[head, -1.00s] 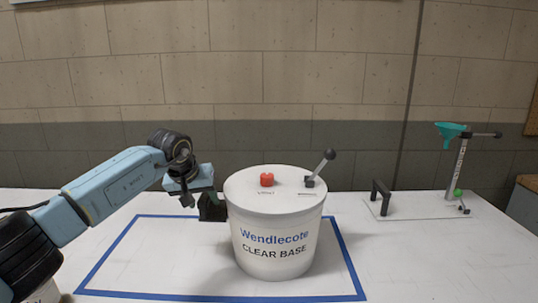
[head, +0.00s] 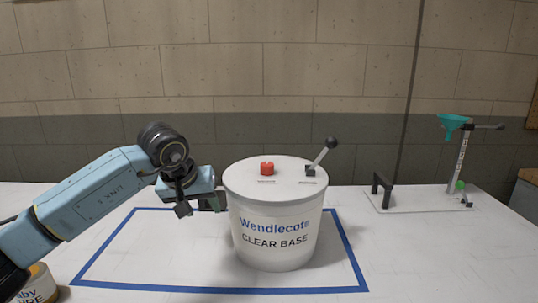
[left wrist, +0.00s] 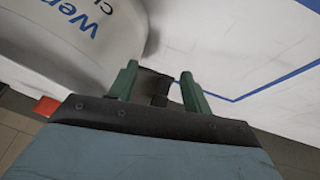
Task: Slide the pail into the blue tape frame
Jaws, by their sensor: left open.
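The white pail (head: 275,222), lettered "Wendlecote CLEAR BASE", stands upright on the white table. It has a red cap and a black-knobbed lever on its lid. Its base looks inside the blue tape frame (head: 220,290), nearer the right side; the pail hides part of the back strip. My left gripper (head: 200,205) is open beside the pail's left wall, with nothing between its fingers. In the left wrist view its green fingers (left wrist: 160,85) point toward the table, with the pail (left wrist: 60,40) at upper left and tape (left wrist: 285,80) at right. Whether a finger touches the pail is unclear.
A can (head: 40,283) stands at the lower left under my left arm, outside the tape. The left part of the frame is clear.

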